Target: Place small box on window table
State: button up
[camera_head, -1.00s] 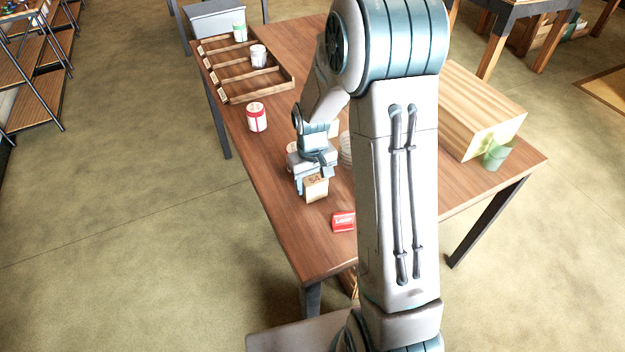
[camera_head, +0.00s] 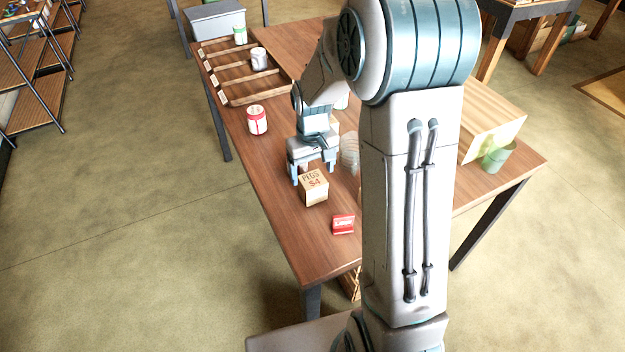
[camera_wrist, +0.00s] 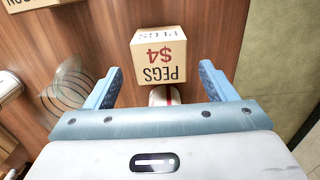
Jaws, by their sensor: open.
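The small box is a tan carton marked "PEGS $4" (camera_head: 313,188). It stands on the brown wooden table (camera_head: 285,228) near its left edge. In the wrist view the box (camera_wrist: 159,55) lies ahead of the fingertips, centred between them and apart from both. My gripper (camera_head: 313,172) is open and empty just behind the box in the head view; its two blue fingers also show in the wrist view (camera_wrist: 159,85). A small white and red object (camera_wrist: 165,96) shows between the fingers there. I cannot tell which table is the window table.
A red box (camera_head: 343,224) lies just in front of the carton. A red and white can (camera_head: 257,120) stands behind left. Clear stacked cups (camera_head: 349,155) are right of my gripper. A divided wooden tray (camera_head: 262,97) is at the back. A green cup (camera_head: 497,158) stands right.

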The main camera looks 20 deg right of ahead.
aim_at(312, 179)
notch_tip(312, 179, up, 6)
jog(key=s+r+m+t, duration=0.1)
jog(key=s+r, duration=0.2)
jog(key=s, duration=0.6)
jog(key=s+r+m+t, duration=0.1)
jog(key=s+r, duration=0.2)
jog(key=s, duration=0.7)
jog(key=shift+r+t, duration=0.4)
